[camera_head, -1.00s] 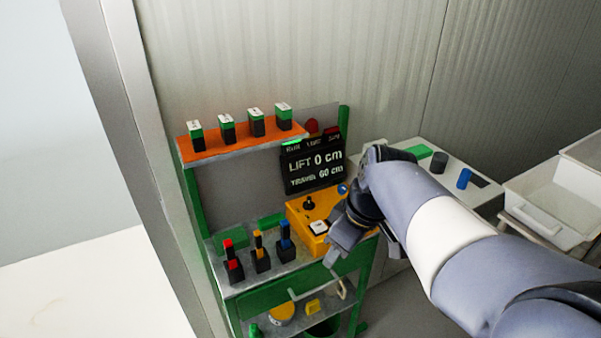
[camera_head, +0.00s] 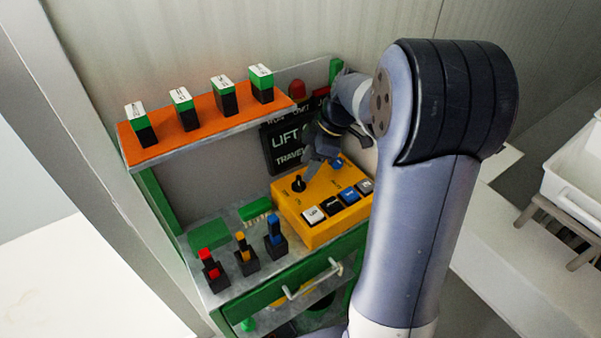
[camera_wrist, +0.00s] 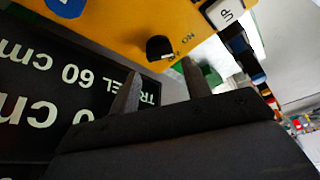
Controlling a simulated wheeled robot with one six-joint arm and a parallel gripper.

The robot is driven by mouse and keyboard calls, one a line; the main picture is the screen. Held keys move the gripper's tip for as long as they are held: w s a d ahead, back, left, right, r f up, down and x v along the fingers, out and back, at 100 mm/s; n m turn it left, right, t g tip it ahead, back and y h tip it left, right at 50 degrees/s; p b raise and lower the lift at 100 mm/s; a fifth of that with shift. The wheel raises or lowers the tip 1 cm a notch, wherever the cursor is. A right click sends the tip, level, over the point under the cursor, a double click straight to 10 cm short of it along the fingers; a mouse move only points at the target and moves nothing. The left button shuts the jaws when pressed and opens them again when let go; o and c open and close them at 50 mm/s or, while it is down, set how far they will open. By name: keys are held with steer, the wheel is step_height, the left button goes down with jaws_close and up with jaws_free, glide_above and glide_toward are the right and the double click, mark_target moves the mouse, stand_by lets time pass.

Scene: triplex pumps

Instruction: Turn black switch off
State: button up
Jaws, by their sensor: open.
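The black switch (camera_head: 298,184) is a small knob on top of the yellow control box (camera_head: 318,233), near its back left. In the wrist view the black switch (camera_wrist: 159,48) shows close up beside an "ON" label, the picture turned over. My gripper (camera_head: 316,163) is above the back of the box, close to the switch on its right. In the wrist view my gripper's two fingers (camera_wrist: 162,80) are apart and empty, pointing toward the switch. I see no clear contact. The gripper partly covers the display.
The box also carries a blue button (camera_head: 336,163) and several push buttons, one a white UP button (camera_wrist: 226,12). The dark display (camera_head: 285,140) stands behind it. Red, yellow and blue switches (camera_head: 275,238) stand left. An orange shelf (camera_head: 205,128) holds several green-and-black blocks.

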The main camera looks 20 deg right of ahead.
mark_target(299, 180)
steer(key=x, duration=0.5)
steer(key=c, duration=0.7)
